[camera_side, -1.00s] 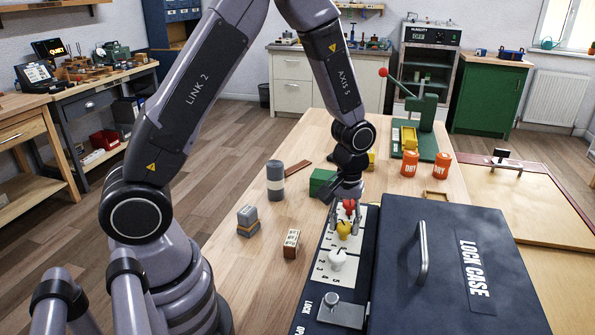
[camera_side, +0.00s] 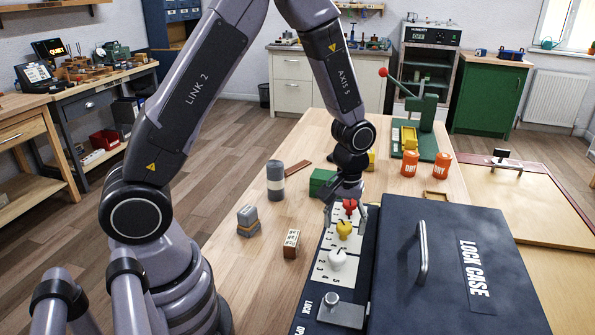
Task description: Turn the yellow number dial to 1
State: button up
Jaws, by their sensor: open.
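The yellow number dial (camera_side: 344,230) is the middle of three dials on a white numbered plate (camera_side: 321,270) along the left side of the lock case (camera_side: 480,290). A red dial (camera_side: 349,206) is beyond it and a white dial (camera_side: 337,259) is nearer. My gripper (camera_side: 346,212) is open at the far end of the plate, its fingers apart on either side of the red dial. It is not around the yellow dial. The number that the yellow dial points to is too small to read.
A metal latch (camera_side: 342,310) sits at the near end of the plate, by the word LOCK. A green box (camera_side: 322,182), a grey cylinder (camera_side: 275,182) and a small labelled block (camera_side: 291,243) stand to the left. Orange tins (camera_side: 441,166) and a green press (camera_side: 425,120) are behind.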

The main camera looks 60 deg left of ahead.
aim_at(345, 225)
notch_tip(345, 225, up, 12)
dwell(0.4)
jog(key=s+a+r+m+t, duration=0.2)
jog(key=s+r+m, duration=0.2)
jog(key=s, duration=0.5)
jog(key=s+a+r+m+t, duration=0.1)
jog(key=s+r+m+t, duration=0.2)
jog(key=s+r, duration=0.5)
jog(key=s+m, duration=0.1)
jog(key=s, duration=0.1)
jog(key=shift+s+a+t, duration=0.3)
jog(key=shift+a, duration=0.05)
jog(key=shift+r, duration=0.15)
